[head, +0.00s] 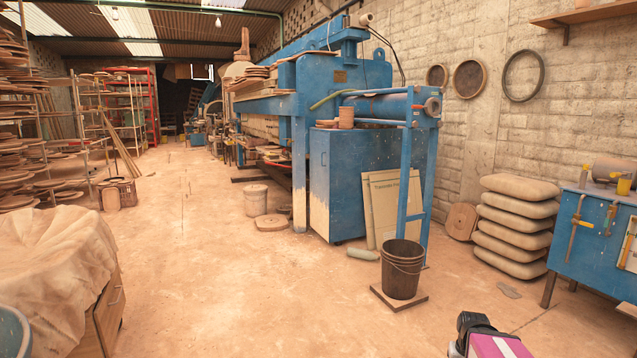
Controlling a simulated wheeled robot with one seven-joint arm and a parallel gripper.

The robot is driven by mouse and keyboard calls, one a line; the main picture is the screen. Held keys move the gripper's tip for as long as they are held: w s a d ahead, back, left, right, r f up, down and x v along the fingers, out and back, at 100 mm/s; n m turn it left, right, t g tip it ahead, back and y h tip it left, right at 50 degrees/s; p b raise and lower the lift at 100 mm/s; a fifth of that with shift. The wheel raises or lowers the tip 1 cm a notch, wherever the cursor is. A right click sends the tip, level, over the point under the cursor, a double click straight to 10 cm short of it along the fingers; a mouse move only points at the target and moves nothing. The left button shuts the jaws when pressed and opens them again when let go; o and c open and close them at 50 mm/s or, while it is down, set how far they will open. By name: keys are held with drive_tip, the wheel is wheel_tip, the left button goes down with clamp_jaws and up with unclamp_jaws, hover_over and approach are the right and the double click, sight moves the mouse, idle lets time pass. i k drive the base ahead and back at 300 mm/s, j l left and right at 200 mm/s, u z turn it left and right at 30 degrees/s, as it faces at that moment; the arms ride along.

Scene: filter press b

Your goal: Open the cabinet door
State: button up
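A blue cabinet (368,180) stands on the floor under the end of the blue press, in the middle of the head view. Its narrow left face (320,185) looks like a closed door, blue above and worn pale below. Part of my arm, black and magenta, shows at the bottom right, well apart from both cabinets. No gripper fingers are visible.
A dark bucket (403,270) stands on a board, and pale panels (390,205) lean on the blue cabinet's right side. A lidded tub (254,200) stands left of it. Stacked sacks (517,225) and a blue workbench (590,240) are at right. The floor (200,240) at centre-left is clear.

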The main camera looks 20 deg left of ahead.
sight(318, 141)
drive_tip(key=i+j+u, duration=0.1)
drive_tip(key=i+u, duration=0.6)
drive_tip(key=i, duration=0.15)
drive_tip(key=i+j+u, duration=0.15)
drive_tip(key=i+u, duration=0.35)
drive_tip(key=i, duration=0.4)
drive_tip(key=i+l+u, duration=0.2)
drive_tip(key=i+u, duration=0.25)
drive_tip(key=i, duration=0.4)
drive_tip(key=i+z, duration=0.2)
drive_tip(key=i, duration=0.3)
drive_tip(key=i+j+z, duration=0.25)
drive_tip(key=i, duration=0.3)
drive_tip(key=i+j+z, duration=0.2)
drive_tip(key=i, duration=0.3)
drive_tip(key=l, duration=0.1)
